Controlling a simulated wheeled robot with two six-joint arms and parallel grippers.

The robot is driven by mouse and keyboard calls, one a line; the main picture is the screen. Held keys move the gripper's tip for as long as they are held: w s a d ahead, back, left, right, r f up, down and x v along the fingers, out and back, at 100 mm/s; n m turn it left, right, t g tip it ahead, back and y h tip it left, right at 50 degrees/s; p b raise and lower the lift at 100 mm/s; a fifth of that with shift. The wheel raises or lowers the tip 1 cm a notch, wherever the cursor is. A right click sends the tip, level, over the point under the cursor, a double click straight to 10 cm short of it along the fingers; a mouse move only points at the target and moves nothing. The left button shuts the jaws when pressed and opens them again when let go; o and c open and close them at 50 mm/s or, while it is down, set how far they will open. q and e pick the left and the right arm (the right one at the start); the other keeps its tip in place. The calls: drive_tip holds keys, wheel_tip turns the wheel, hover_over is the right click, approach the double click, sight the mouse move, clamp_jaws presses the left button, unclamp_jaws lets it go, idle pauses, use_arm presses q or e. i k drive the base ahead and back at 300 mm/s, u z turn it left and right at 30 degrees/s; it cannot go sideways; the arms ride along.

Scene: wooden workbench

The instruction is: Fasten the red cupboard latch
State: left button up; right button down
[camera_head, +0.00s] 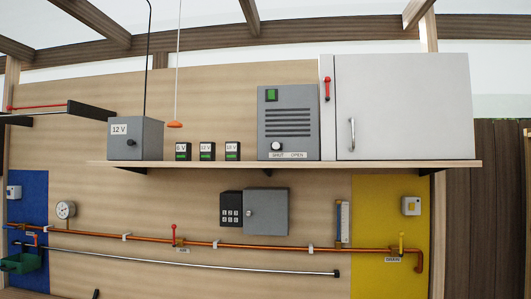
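The white cupboard (402,100) stands at the right end of the wall shelf, and its door looks closed. The small red latch (327,88) sits on the narrow strip left of the door, near the top. Its long part points up and down, with a round knob at its upper end. Whether it engages the door cannot be told. A silver bar handle (352,134) is on the door's lower left. Neither of my grippers is in view.
A grey vented box (289,125) stands directly left of the cupboard. Three small black boxes and a grey 12 V box (135,139) stand further left on the shelf (280,164). An orange pull (175,124) hangs on a cord. Copper pipes (270,246) run below.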

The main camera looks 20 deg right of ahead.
sight(327, 80)
drive_tip(key=k, duration=0.65)
drive_tip(key=z, duration=0.55)
drive_tip(key=i, duration=1.55)
drive_tip(key=u, duration=0.05)
